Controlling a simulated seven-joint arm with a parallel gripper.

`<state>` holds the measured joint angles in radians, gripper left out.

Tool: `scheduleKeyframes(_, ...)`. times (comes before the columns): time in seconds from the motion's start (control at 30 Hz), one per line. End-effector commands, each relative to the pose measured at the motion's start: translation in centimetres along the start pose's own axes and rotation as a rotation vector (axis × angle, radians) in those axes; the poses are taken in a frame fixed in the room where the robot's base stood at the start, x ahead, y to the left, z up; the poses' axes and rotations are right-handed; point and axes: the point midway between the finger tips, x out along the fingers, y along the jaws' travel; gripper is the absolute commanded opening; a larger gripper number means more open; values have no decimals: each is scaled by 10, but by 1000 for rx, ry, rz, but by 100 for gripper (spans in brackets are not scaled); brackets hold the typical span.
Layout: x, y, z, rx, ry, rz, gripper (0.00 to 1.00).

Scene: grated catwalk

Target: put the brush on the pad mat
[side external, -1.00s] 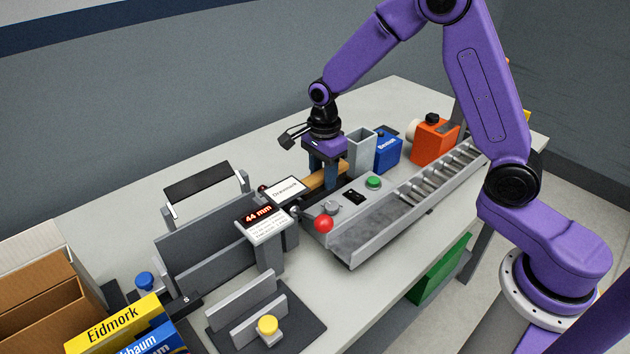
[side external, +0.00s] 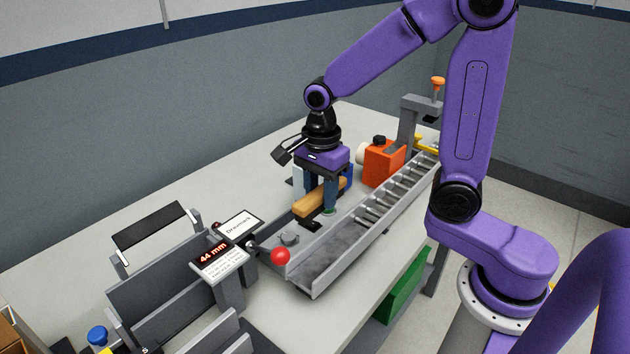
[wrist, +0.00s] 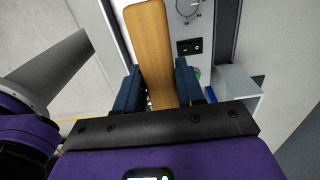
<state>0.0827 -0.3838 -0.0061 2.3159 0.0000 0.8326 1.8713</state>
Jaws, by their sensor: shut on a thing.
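The brush (side external: 320,198) shows as a long tan wooden piece; no bristles are visible. My gripper (side external: 317,196) is shut on it, with a blue finger on either side. It holds the brush above the grey control panel, in front of the conveyor. In the wrist view the brush (wrist: 155,55) runs up the picture between the fingers of my gripper (wrist: 157,88). I cannot pick out the pad mat with certainty in either current view.
A roller conveyor (side external: 385,205) runs along the front, with a red knob (side external: 280,257) at its near end. An orange can (side external: 383,163) stands behind. A 44 mm display (side external: 220,258) and a white sign (side external: 238,224) stand at left. The table's back left is clear.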

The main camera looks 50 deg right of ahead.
Motion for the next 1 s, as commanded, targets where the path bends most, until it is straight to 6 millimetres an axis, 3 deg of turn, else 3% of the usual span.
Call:
scheduleKeyframes(0.2,-40,-1,0,1,-2,-8,7)
scheduleKeyframes(0.57,-53,-66,-26,5,0,-1,7)
scheduleKeyframes(0.77,-60,-116,-58,6,0,0,7)
scheduleKeyframes(1.0,-62,-169,-111,6,0,1,7)
